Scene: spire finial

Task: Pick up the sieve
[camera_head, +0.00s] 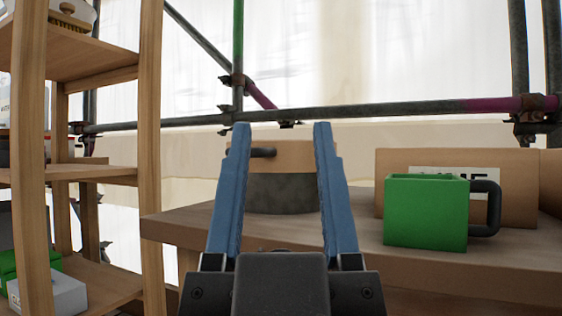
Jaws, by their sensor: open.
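A round item with a pale wooden band (287,154) stands on the wooden table, seen between my gripper's fingers; it may be the sieve, but I cannot be sure. Below the band is a dark grey round body (283,193), perhaps a separate vessel. A short dark bar, like a handle, shows at the band's left. My gripper (281,130) has two blue fingers, spread apart and empty. It is in front of the item, and the fingers hide parts of its sides.
A green mug-like box (425,213) with a dark handle stands right on the table (390,262), before a brown labelled box (520,190). A wooden shelf (150,120) with several items rises at left. Scaffold pipes (400,112) cross behind.

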